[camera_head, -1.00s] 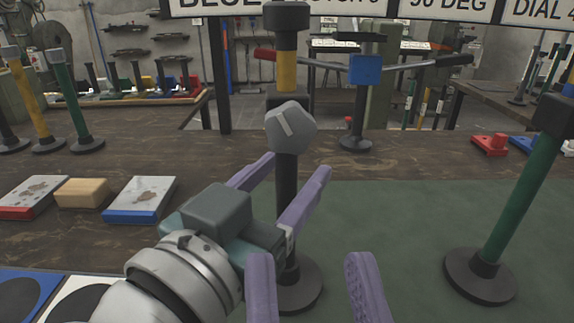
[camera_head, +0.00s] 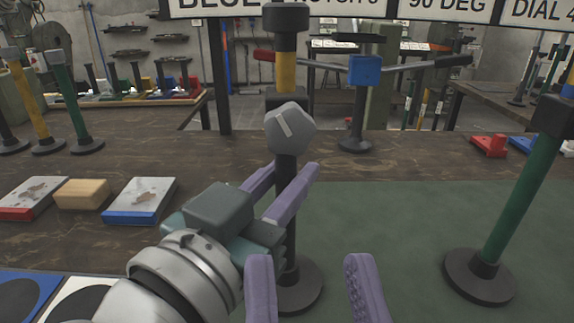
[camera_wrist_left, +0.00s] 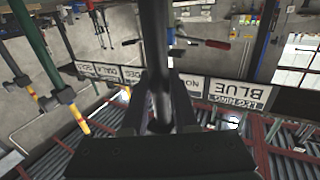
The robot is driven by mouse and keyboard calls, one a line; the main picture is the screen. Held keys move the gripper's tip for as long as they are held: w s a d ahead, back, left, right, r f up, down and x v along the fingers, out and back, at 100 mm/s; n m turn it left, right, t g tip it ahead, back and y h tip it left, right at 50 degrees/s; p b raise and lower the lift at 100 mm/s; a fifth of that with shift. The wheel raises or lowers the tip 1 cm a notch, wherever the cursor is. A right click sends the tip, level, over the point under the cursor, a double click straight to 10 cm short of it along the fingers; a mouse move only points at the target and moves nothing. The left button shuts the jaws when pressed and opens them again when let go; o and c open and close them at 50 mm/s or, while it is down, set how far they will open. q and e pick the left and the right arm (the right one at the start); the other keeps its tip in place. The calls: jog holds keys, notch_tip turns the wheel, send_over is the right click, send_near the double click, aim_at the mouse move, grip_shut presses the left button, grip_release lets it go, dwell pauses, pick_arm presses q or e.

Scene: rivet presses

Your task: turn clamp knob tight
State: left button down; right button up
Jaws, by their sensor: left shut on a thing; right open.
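The clamp knob (camera_head: 291,130) is a grey many-sided knob with a pale slanted mark, on the front of the dark stand in the head view. The stand has a black post (camera_head: 286,170), a yellow sleeve (camera_head: 286,70) above the knob and a round black base (camera_head: 300,290). My left gripper (camera_head: 288,173) is shut on the black post just below the knob. In the left wrist view a dark upright post (camera_wrist_left: 155,60) passes between its fingers. My right gripper (camera_head: 312,268) is open and empty in front of the base, at the bottom of the head view.
A green-posted stand (camera_head: 515,200) stands on the green mat (camera_head: 400,240) at right. A stand with a blue block (camera_head: 365,70) and cross handles is behind. Several blocks, including a wooden one (camera_head: 83,194), lie at left. The mat between the stands is clear.

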jog(key=shift+o, duration=0.2)
dwell(0.7)
jog(key=shift+o, duration=0.9)
jog(key=shift+r+y, duration=0.2)
jog(key=shift+y, duration=0.1)
jog(key=shift+o, duration=1)
notch_tip(320, 180, up, 8)
jog(key=n+g+y, duration=0.1)
jog(key=n+y, duration=1.2)
jog(key=n, duration=0.5)
jog(key=shift+a+g+y, duration=0.2)
jog(key=shift+g+y, duration=0.1)
jog(key=m+g+h, duration=0.2)
jog(key=m+g, duration=1.3)
jog(key=m, duration=0.5)
send_near(289, 131)
jog(key=w+a, duration=0.1)
jog(key=x, duration=1.2)
jog(key=shift+f, duration=0.2)
jog(key=shift+c, duration=0.2)
